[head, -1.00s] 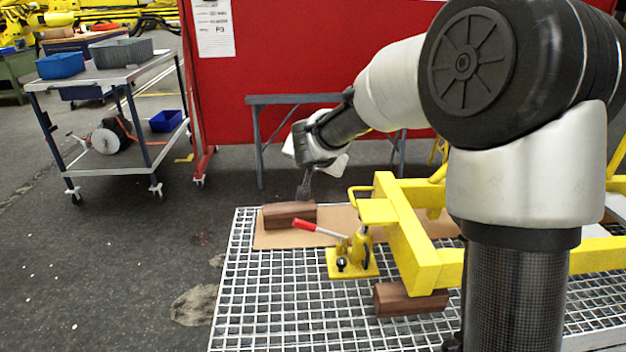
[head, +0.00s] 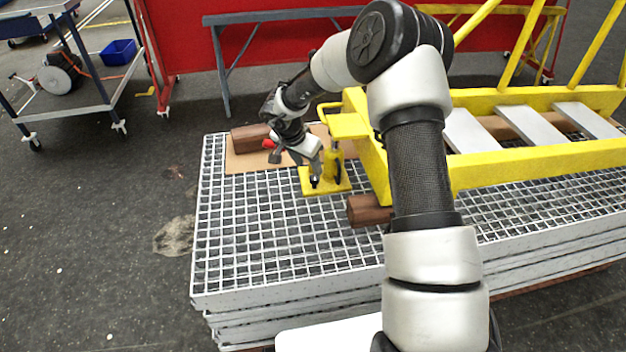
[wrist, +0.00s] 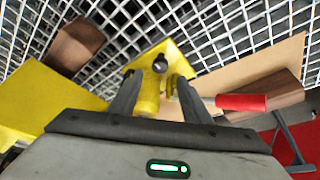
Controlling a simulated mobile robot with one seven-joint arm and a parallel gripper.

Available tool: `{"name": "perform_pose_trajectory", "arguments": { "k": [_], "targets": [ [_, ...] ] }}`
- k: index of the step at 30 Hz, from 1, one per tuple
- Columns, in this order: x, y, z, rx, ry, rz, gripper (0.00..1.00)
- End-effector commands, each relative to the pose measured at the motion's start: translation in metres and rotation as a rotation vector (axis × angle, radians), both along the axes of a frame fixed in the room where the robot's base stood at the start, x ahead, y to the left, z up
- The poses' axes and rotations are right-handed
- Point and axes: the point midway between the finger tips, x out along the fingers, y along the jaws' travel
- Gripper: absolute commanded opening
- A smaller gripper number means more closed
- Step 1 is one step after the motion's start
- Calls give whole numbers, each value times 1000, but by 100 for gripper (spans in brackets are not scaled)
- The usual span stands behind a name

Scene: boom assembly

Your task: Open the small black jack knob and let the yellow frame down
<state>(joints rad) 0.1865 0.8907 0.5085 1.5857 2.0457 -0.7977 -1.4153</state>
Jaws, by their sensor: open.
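The yellow jack (head: 335,166) stands on its flat base plate on the metal grating, under the end of the yellow frame (head: 480,165). In the wrist view, the small black knob (wrist: 160,64) sits low on the jack's base, just beyond my fingertips. My gripper (wrist: 158,80) is open, its fingers on either side of the jack's yellow body (wrist: 148,97); I cannot tell whether they touch it. In the head view my gripper (head: 316,178) is down at the jack and partly covers it. The jack's red handle (wrist: 240,102) points right in the wrist view. The frame is raised above the grating.
Wooden blocks lie on the grating, one (head: 250,138) behind the jack on a brown board (head: 240,161), another (head: 368,211) under the frame's near corner. The front left grating (head: 260,245) is clear. A red panel (head: 270,50) stands behind; a cart (head: 75,110) is at left.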

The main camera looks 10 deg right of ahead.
Motion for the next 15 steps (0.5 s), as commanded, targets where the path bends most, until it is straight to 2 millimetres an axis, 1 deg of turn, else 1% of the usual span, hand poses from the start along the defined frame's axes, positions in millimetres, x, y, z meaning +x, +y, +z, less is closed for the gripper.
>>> {"name": "perform_pose_trajectory", "arguments": {
  "k": [1,6,10,15],
  "targets": [
    [3,-3,-15,-1,1,0,44],
    [12,-11,-45,0,0,1,44],
    [17,-17,-59,0,-1,-1,44],
    [20,-20,-68,0,-1,0,44]
  ]
}}
